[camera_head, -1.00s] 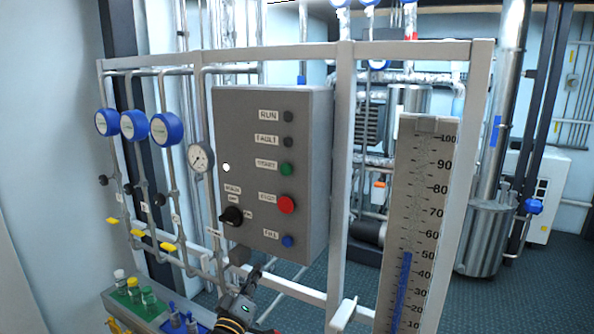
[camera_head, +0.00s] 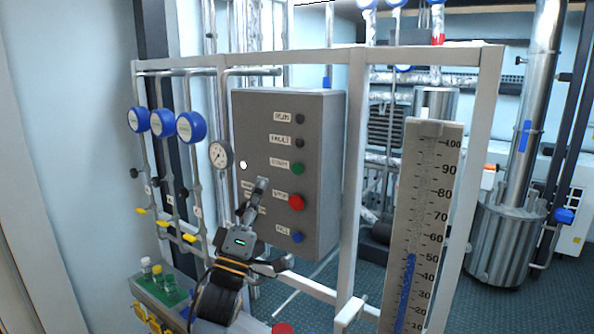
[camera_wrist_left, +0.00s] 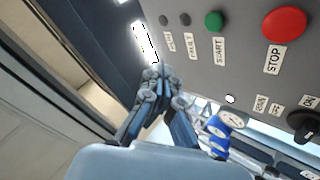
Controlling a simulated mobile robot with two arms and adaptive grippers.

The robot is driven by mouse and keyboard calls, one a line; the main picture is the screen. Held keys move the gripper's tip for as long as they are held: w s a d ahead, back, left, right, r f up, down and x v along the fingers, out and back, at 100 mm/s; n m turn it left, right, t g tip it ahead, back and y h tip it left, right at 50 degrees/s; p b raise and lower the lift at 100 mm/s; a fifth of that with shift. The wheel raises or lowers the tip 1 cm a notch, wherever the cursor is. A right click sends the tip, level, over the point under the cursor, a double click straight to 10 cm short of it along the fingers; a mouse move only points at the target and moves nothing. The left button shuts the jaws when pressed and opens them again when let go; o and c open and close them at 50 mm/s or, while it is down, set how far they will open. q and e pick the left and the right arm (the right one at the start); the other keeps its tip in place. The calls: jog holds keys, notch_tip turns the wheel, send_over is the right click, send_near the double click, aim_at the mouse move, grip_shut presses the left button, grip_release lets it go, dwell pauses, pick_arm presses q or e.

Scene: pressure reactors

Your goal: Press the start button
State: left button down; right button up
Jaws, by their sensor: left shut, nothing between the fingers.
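The green start button (camera_head: 298,168) sits on the grey control box (camera_head: 262,115), below the two dark lamps and above the red stop button (camera_head: 296,202). In the left wrist view the start button (camera_wrist_left: 214,20) is at the top, with its START label below it. My left gripper (camera_head: 262,184) is shut and empty in front of the box, lower left of the start button and apart from it. It hides the rotary switch in the head view. In the wrist view my left gripper (camera_wrist_left: 158,74) points up, left of the button. My right gripper is not seen.
A blue button (camera_head: 298,238) is below stop on the box. The rotary switch (camera_wrist_left: 304,122) shows in the wrist view. A pressure gauge (camera_head: 221,154) is left of the box, and a scaled level column (camera_head: 425,200) stands to its right. A white frame post (camera_head: 353,180) separates them.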

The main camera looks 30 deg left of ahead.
aim_at(297, 169)
pick_arm(q)
jog(key=shift+w+d+b, duration=0.2)
jog(key=shift+w+b, duration=0.35)
jog(key=shift+w, duration=1.7)
jog(key=shift+w+d+b, duration=0.2)
jog(key=shift+w+b, duration=0.35)
jog(key=shift+w, duration=1.65)
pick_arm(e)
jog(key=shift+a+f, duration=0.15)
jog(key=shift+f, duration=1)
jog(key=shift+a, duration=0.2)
pick_arm(q)
jog(key=shift+w, duration=0.1)
jog(key=shift+w, duration=0.3)
jog(key=shift+w, duration=0.45)
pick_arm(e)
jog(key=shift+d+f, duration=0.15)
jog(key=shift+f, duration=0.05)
pick_arm(q)
jog(key=shift+s, duration=0.9)
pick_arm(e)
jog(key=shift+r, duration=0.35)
